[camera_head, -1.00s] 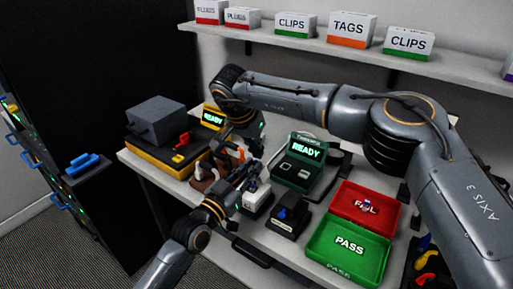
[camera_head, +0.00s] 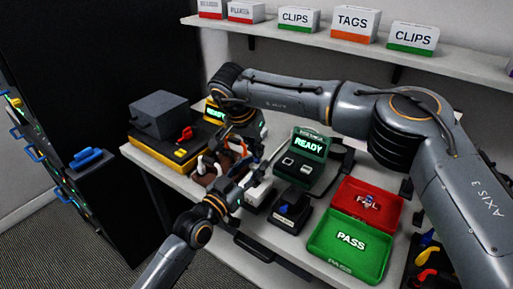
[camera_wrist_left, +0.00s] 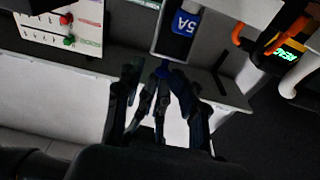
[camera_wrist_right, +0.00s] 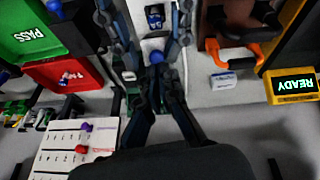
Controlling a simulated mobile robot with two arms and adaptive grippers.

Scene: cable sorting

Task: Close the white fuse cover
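The white fuse holder (camera_head: 253,195) is a small white box on the bench, partly hidden by my left arm in the head view.
A green tester reading READY (camera_head: 308,147) and a black box with a blue part (camera_head: 289,212) stand close on the right. Red FAIL (camera_head: 345,197) and green PASS (camera_head: 320,235) trays lie farther right. A yellow-black unit (camera_head: 165,148) and brown stand (camera_head: 203,172) are left.

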